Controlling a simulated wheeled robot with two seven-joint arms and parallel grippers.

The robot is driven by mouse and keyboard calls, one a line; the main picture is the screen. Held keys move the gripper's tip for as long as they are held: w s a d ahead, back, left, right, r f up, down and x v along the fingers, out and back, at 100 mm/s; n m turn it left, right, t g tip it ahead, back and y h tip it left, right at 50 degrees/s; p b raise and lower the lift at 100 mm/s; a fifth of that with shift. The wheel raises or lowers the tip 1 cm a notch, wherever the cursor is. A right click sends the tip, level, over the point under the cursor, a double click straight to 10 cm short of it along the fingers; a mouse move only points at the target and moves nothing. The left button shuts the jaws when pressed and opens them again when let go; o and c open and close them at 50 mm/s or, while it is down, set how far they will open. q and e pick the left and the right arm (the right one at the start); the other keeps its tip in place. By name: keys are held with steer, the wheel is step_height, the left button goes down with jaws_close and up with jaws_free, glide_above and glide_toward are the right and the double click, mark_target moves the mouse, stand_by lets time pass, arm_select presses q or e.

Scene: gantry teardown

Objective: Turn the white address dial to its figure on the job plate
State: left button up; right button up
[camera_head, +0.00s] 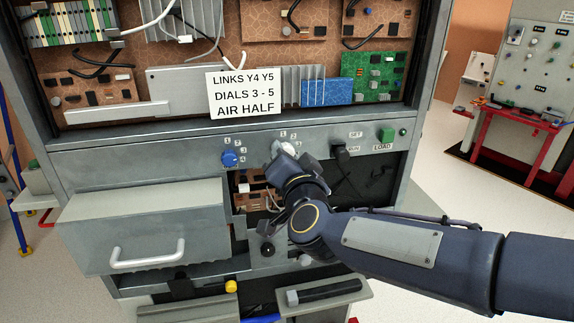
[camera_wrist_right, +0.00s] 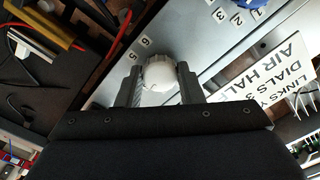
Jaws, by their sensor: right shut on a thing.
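The white address dial (camera_head: 287,148) sits on the grey front panel, and it fills the middle of the right wrist view (camera_wrist_right: 159,74). My right gripper (camera_head: 284,155) is shut on it, with one finger on each side in the wrist view. Printed figures show around the dial, a 5 and a 6 among them in the wrist view; I cannot tell which one it points to. The white job plate (camera_head: 246,93) reads LINKS Y4 Y5, DIALS 3 - 5, AIR HALF. My left gripper is not in view.
A blue dial (camera_head: 230,158) sits left of the white one. A black switch (camera_head: 341,150) and a green LOAD button (camera_head: 386,135) are to the right. A drawer with a handle (camera_head: 148,255) juts out below left. Circuit boards and cables fill the bay above.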

steer(key=shift+a+f+m+b, duration=0.1)
steer(key=shift+m+b, duration=4.2)
steer(key=shift+m, duration=3.4)
steer(key=o, duration=1)
steer(key=shift+c, duration=0.2)
steer(key=v, duration=0.8)
